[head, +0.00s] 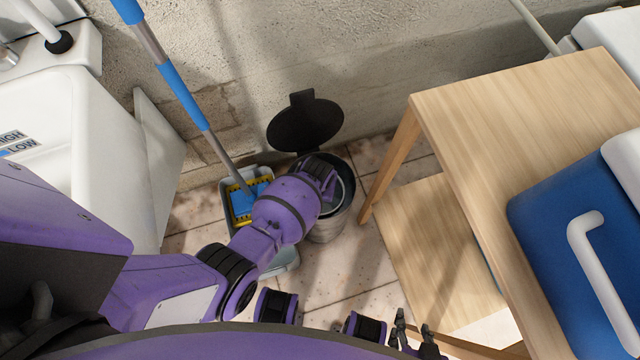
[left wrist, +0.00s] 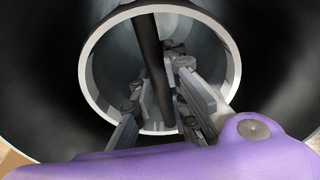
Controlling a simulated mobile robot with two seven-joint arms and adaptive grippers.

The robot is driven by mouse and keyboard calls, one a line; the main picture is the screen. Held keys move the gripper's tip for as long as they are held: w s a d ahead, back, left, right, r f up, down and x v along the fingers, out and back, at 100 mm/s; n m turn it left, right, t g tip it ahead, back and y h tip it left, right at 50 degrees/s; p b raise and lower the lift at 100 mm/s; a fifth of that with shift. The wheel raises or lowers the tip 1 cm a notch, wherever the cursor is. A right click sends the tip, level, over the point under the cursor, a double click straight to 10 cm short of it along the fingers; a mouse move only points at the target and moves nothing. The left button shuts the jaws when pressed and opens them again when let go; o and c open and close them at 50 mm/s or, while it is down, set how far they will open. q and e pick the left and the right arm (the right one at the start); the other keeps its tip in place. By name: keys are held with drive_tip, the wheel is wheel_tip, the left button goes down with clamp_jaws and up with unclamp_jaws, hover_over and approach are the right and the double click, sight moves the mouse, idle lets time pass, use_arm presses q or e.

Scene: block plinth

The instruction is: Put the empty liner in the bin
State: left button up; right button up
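The bin (head: 326,230) is a round grey can on the tiled floor with its black lid (head: 305,125) tipped open. My left arm reaches down into it, and the arm hides the left gripper in the head view. In the left wrist view the liner (left wrist: 90,75) is a grey cylinder with a pale rim, set inside the bin's dark wall (left wrist: 40,60). Its dark handle bar (left wrist: 152,55) crosses the opening. My left gripper (left wrist: 165,75) points into the liner, fingers apart on either side of the bar; contact is unclear. My right gripper (head: 415,335) is open and empty at the bottom edge.
A mop with a blue and grey pole (head: 182,95) stands in a tray with a yellow grid (head: 240,203) left of the bin. A wooden table (head: 530,130) with a lower shelf and a blue cooler (head: 560,240) is at right. A white sink (head: 60,110) is at left.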

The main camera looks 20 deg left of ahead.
use_arm(q)
drive_tip(key=o, duration=0.4)
drive_tip(key=shift+r, duration=0.1)
drive_tip(key=r+p, duration=0.5)
drive_tip(key=r, duration=0.4)
drive_tip(key=s+r+p, duration=0.1)
drive_tip(key=r+p, duration=0.5)
drive_tip(key=r, duration=0.3)
drive_tip(key=r+p, duration=0.5)
drive_tip(key=r, duration=0.4)
drive_tip(key=shift+s+r, duration=0.3)
drive_tip(key=shift+s, duration=0.1)
use_arm(e)
drive_tip(key=w+d+r+t, duration=0.1)
drive_tip(key=w+r, duration=0.3)
drive_tip(key=r, duration=1.1)
drive_tip(key=shift+r, duration=0.2)
drive_tip(key=shift+w+t, duration=0.1)
drive_tip(key=shift+t, duration=0.2)
